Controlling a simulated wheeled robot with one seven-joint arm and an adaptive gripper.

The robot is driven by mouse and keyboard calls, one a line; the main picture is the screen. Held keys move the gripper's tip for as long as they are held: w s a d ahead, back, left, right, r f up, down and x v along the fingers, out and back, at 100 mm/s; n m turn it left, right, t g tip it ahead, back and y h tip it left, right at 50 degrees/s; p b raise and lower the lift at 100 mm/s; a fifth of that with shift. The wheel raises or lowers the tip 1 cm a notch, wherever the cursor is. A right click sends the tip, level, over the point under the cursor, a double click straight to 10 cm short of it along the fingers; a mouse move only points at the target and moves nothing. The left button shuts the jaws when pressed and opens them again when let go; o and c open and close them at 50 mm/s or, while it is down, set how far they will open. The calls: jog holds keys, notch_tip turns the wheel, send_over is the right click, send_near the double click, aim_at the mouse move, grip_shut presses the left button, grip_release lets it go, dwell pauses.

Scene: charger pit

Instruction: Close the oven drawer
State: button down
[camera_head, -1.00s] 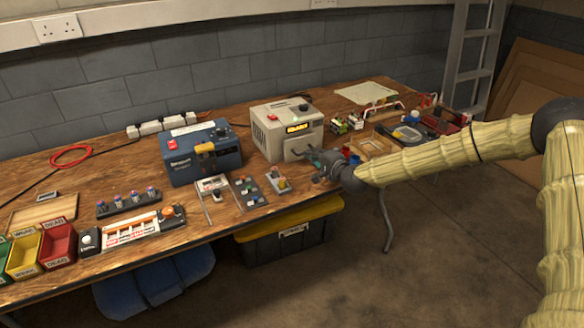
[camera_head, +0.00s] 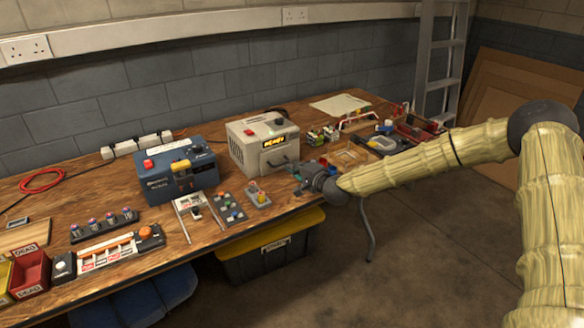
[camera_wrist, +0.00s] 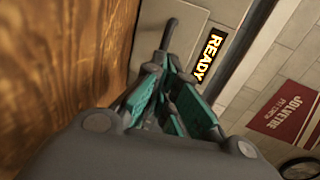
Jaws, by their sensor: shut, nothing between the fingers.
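The beige oven (camera_head: 256,140), with a lit READY display, stands on the workbench against the wall side. A dark handle (camera_head: 277,163) crosses the lower part of its front. The drawer front looks flush or nearly so; I cannot tell exactly. My gripper (camera_head: 298,172) is just right of and in front of the handle, low over the bench, apart from it in the head view. In the wrist view my gripper (camera_wrist: 165,70) is shut with teal-padded fingers and nothing held. Beyond the fingertips are the READY display (camera_wrist: 207,57) and a dark bar (camera_wrist: 168,35), likely the handle.
The wooden bench (camera_head: 215,235) is crowded. A blue machine (camera_head: 180,178) stands left of the oven. A small grey block with coloured parts (camera_head: 257,196) lies in front. Trays and a red toolbox (camera_head: 417,130) are to the right. A yellow-lidded bin (camera_head: 270,250) is under the bench.

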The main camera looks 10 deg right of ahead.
jog(key=v, duration=0.9)
jog(key=shift+d+b, duration=0.15)
jog(key=shift+b, duration=0.15)
jog(key=s+a+f+n+g+p, duration=0.2)
jog(key=s+a+f+n+g, duration=0.3)
jog(key=s+f, duration=0.65)
jog(key=s+a+f+n+g+p, duration=0.25)
jog(key=s+a+f, duration=0.45)
jog(key=s+f, duration=0.45)
jog(key=s+d+f+n+g+h+p, duration=0.1)
jog(key=s+d+n+g, duration=0.1)
jog(key=s, duration=0.8)
jog(key=s+d+f+n+g+h, duration=0.1)
jog(key=s+d+n+g+h, duration=0.1)
jog(key=s, duration=0.7)
jog(key=s+d+f+n+g+h+p, duration=0.1)
jog(key=s+d, duration=0.4)
jog(key=s, duration=0.5)
jog(key=shift+s+f+n+g+h+p, duration=0.35)
jog(key=shift+n+g+h, duration=0.2)
jog(key=shift+g, duration=0.6)
